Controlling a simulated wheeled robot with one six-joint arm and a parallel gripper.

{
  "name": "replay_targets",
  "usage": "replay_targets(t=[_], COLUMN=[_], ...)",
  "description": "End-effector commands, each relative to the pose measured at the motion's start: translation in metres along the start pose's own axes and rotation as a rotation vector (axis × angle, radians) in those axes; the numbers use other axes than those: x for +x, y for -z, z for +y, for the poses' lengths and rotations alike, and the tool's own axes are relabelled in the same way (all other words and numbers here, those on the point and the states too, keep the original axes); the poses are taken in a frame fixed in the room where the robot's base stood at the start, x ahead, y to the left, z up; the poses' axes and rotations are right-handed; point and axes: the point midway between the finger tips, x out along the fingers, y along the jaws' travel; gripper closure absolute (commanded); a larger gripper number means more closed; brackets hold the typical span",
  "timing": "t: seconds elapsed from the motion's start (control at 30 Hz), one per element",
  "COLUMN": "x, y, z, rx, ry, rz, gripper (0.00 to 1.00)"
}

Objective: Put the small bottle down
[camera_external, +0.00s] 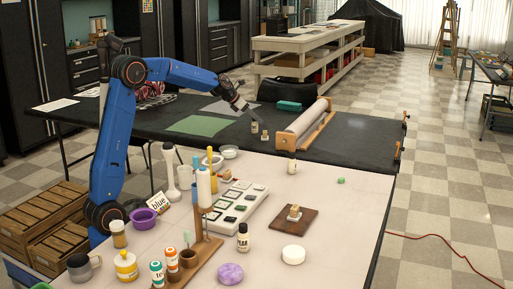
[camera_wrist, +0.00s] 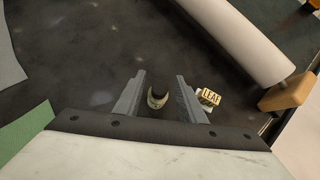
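A small bottle (camera_external: 254,127) with a dark top stands on the black table, just below and right of my gripper (camera_external: 240,104) in the external view. In the wrist view the same bottle (camera_wrist: 157,101) appears between the two grey fingers of my gripper (camera_wrist: 160,97), with a visible gap on each side. My gripper is open and holds nothing that I can see. Exactly how far the fingertips are above or around the bottle is hard to tell.
A small block labelled LEAF (camera_wrist: 209,97) lies close to the right finger. A large white roller (camera_external: 305,120) on a wooden frame is to the right. A green sheet (camera_external: 197,125) lies left. The near white table (camera_external: 335,195) is crowded with bottles and tools.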

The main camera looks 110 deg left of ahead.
Motion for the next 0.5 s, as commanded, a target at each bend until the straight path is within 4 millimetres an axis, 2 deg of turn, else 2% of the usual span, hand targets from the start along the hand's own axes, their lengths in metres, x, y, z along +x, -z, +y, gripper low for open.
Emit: replay_targets(t=[0.17,0.5], x=[-0.01,-0.073], y=[-0.002,-0.002], z=[0.0,0.0], rx=[0.0,0.001], ry=[-0.001,-0.002], rz=[-0.001,-0.002], gripper=[0.64,0.64])
